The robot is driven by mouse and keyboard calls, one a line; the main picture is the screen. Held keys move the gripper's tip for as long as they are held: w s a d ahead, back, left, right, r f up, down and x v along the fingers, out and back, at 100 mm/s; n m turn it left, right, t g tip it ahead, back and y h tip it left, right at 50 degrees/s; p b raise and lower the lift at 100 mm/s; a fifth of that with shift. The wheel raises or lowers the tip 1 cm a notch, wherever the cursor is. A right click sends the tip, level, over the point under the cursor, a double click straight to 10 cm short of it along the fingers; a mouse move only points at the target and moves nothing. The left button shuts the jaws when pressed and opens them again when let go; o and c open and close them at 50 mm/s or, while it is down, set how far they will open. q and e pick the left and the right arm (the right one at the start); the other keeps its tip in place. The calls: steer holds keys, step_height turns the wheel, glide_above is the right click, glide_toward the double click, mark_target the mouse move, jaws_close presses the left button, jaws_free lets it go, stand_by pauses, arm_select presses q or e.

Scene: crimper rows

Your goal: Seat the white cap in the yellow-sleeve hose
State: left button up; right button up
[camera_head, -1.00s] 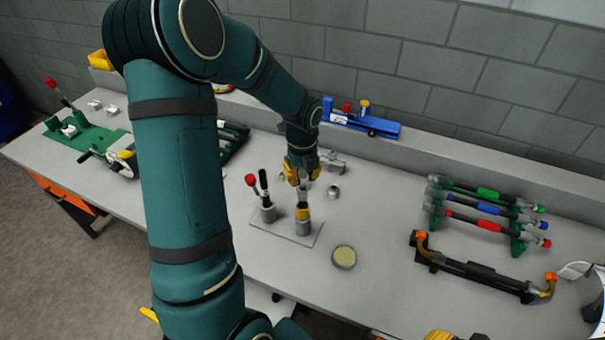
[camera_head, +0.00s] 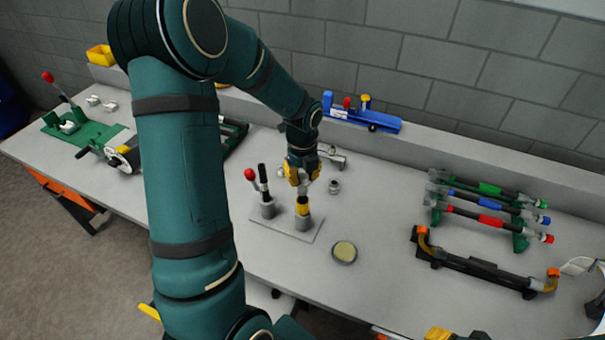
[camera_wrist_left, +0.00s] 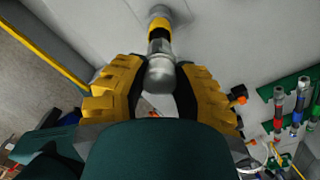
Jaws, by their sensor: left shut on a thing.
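My left gripper (camera_head: 302,180) is above the yellow-sleeve hose (camera_head: 303,208), which stands upright in a grey holder on a small plate. In the left wrist view its yellow fingers (camera_wrist_left: 160,85) are shut on a pale grey, round-ended piece (camera_wrist_left: 160,74), which I take to be the white cap. The piece is in line with the hose, whose yellow sleeve (camera_wrist_left: 159,28) shows beyond it. I cannot tell how far it sits in the hose mouth. A yellow part of what looks like my right gripper (camera_head: 440,333) shows at the bottom edge; its fingertips are hidden.
A red-knobbed lever (camera_head: 251,176) and a black upright piece (camera_head: 263,178) stand just left of the hose. A round dish (camera_head: 344,252) lies in front, and a small metal part (camera_head: 334,187) lies to the right. A rack of coloured-sleeve hoses (camera_head: 490,205) stands further right.

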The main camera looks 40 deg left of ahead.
mark_target(302, 175)
arm_select(q)
steer(key=o, duration=0.8)
steer(key=shift+f, duration=0.1)
step_height(302, 175, up, 12)
steer(key=shift+r, duration=0.1)
stand_by(0.5)
